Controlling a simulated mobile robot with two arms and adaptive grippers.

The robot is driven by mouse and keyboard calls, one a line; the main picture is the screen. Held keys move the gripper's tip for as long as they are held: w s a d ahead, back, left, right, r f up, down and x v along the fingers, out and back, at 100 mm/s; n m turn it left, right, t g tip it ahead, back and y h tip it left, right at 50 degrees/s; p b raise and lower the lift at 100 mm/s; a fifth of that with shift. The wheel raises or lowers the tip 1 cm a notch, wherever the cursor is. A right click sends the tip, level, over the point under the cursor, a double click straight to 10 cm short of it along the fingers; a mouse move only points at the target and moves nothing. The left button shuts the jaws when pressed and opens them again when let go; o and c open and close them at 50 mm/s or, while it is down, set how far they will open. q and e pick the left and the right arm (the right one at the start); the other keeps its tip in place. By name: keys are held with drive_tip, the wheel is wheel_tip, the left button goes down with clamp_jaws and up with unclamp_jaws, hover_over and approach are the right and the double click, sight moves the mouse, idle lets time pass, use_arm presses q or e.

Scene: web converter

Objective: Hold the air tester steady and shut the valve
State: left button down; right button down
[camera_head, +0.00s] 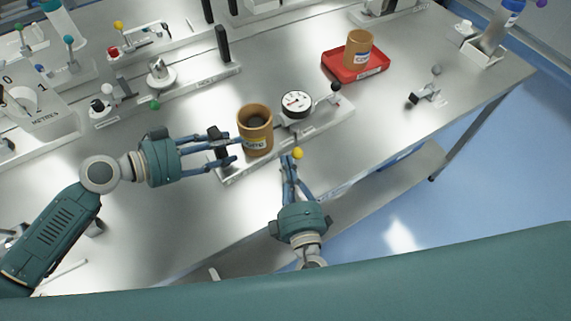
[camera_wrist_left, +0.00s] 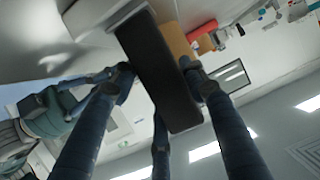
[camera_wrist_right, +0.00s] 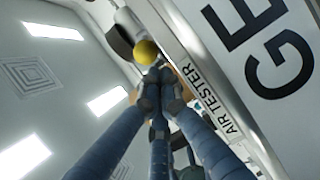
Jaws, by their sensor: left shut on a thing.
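The air tester is a light grey base (camera_head: 318,131) with a white round gauge (camera_head: 297,103), and its name shows in the right wrist view (camera_wrist_right: 218,108). A brown pump cup (camera_head: 256,140) stands on it. My left gripper (camera_head: 222,148) is shut on the black upright handle (camera_wrist_left: 160,75) at the base's left end. The valve's yellow ball knob (camera_head: 298,153) is at the front edge; it also shows in the right wrist view (camera_wrist_right: 147,52). My right gripper (camera_head: 291,160) has its fingers together just beside the knob. I cannot tell whether they touch it.
A red tray (camera_head: 343,71) with another brown cup (camera_head: 358,50) stands further back. A small metal fitting (camera_head: 427,92) lies at the right. Other bench devices (camera_head: 160,76) crowd the left and back. The table's front edge runs close to my right gripper.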

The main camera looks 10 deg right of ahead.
sight(300, 157)
drive_tip(key=shift+s+d+n+y, duration=0.15)
drive_tip(key=shift+d+n+y, duration=0.5)
drive_tip(key=shift+y, duration=0.25)
drive_tip(key=shift+d+n+y, duration=0.25)
drive_tip(key=shift+d+y, duration=0.15)
drive_tip(key=shift+y, duration=0.1)
drive_tip(key=shift+d+n+g+y, duration=0.7)
drive_tip(key=shift+d+n+y, duration=0.45)
drive_tip(key=shift+y, duration=0.25)
drive_tip(key=shift+d+y, duration=0.3)
drive_tip(key=shift+d, duration=0.45)
drive_tip(key=shift+w+d, duration=0.3)
drive_tip(key=shift+d, duration=0.55)
drive_tip(key=shift+w+d, duration=0.25)
drive_tip(key=shift+d, duration=0.55)
drive_tip(key=s+a, duration=0.3)
drive_tip(key=shift+s+a+r, duration=0.1)
drive_tip(key=shift+s+r, duration=0.15)
drive_tip(key=shift+r, duration=0.1)
drive_tip(key=d+v, duration=0.1)
drive_tip(key=v, duration=0.8)
drive_tip(key=shift+d, duration=0.35)
